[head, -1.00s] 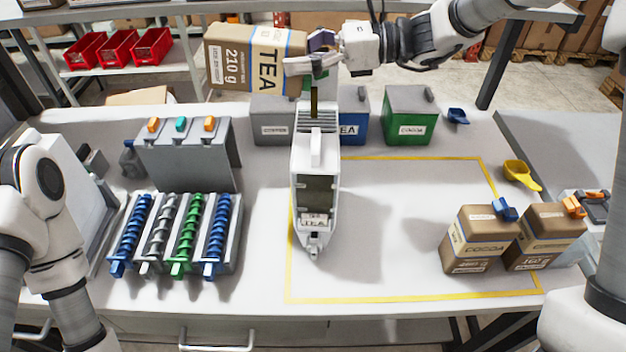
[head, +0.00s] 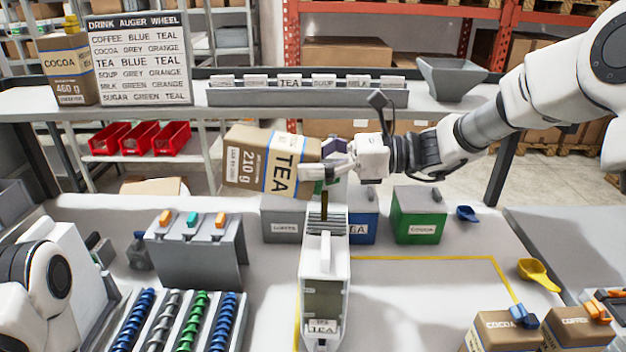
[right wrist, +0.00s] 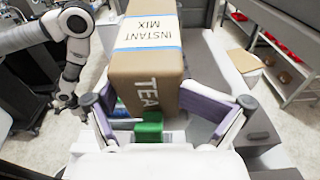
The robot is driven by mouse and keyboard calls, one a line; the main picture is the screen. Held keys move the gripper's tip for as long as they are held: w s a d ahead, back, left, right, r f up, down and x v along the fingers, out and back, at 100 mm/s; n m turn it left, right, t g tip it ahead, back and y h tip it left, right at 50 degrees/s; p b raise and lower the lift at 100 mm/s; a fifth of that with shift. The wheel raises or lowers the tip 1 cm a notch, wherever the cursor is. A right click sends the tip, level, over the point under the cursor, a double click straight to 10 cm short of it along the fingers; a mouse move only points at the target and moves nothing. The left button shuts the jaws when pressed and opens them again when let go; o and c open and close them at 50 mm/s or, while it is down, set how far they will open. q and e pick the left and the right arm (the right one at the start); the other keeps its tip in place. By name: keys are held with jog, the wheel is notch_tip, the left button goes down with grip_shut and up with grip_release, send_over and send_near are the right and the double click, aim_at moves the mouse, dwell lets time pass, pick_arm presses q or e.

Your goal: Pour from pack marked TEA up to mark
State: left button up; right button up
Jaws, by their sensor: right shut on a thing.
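The brown TEA pack (head: 262,165), marked 210 g, lies on its side in the air, its right end slightly lower. My right gripper (head: 318,172) is shut on its right end. In the right wrist view, the purple-padded fingers (right wrist: 165,112) sit either side of the pack (right wrist: 150,75), by a green piece (right wrist: 150,128). Below stands the white dispenser (head: 322,255) with a TEA label and dark window (head: 322,300). A narrow dark strip (head: 324,205) shows between pack and dispenser top; I cannot tell if it is falling powder. The fill mark is not readable. My left gripper (right wrist: 68,102) is too small to read.
Blue (head: 362,228) and green (head: 418,215) bins stand behind the dispenser. Augers (head: 185,322) and a wheel stand (head: 195,250) are at left. A chart (head: 140,60) stands on the shelf. The yellow-outlined area is mostly clear.

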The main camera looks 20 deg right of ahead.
jog(key=shift+s+d+y+b, duration=0.15)
jog(key=shift+d+y+b, duration=0.2)
jog(key=shift+y+b, duration=0.45)
dwell(2.6)
jog(key=shift+r, duration=0.1)
